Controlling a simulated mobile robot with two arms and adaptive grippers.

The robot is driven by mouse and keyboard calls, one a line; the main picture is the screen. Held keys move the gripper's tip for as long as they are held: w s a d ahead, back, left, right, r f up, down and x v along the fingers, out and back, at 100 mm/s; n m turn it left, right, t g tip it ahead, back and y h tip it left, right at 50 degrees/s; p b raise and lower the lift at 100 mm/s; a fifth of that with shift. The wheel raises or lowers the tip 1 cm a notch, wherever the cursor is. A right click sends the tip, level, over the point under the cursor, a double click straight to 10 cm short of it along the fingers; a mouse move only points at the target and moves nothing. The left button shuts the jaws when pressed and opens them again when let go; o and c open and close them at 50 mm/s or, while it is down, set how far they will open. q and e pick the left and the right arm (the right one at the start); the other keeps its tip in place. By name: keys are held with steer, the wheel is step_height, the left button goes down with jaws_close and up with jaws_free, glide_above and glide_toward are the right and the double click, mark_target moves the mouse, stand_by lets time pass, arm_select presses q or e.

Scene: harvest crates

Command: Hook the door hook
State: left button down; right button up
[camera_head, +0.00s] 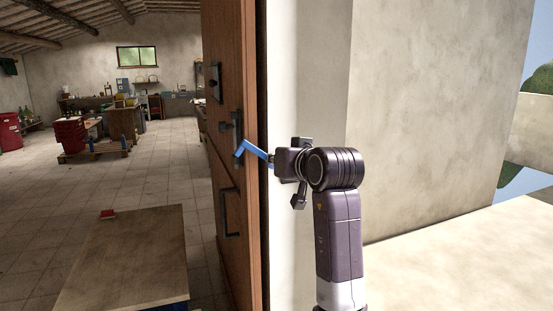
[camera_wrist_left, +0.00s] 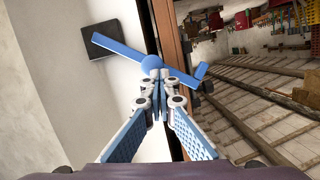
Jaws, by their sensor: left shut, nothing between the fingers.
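The blue door hook (camera_head: 254,150) reaches left from beside my gripper to the edge of the brown wooden door (camera_head: 230,165). Its bent end lies in front of the door's dark latch fitting (camera_head: 236,126); I cannot tell whether it is engaged. In the left wrist view the hook (camera_wrist_left: 185,77) shows as a blue bar with a round hub and an angled end. My left gripper (camera_head: 272,161) is by the pale door frame. Its fingertips (camera_wrist_left: 157,88) are together and empty, close to the hub; contact is unclear. My right gripper is not in view.
A pale wall (camera_head: 400,120) stands right of the door. A dark handle (camera_head: 229,212) and another fitting (camera_head: 215,82) are on the door. A wooden tabletop (camera_head: 130,260) is at lower left. Beyond lies tiled floor with red crates (camera_head: 70,133) and a pallet (camera_head: 95,152).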

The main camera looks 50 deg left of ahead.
arm_select(q)
steer(key=shift+s+a+f, duration=0.1)
steer(key=shift+a+f, duration=0.05)
steer(key=shift+a, duration=0.05)
stand_by(0.6)
steer(key=v, duration=1.2)
steer(key=shift+d, duration=0.15)
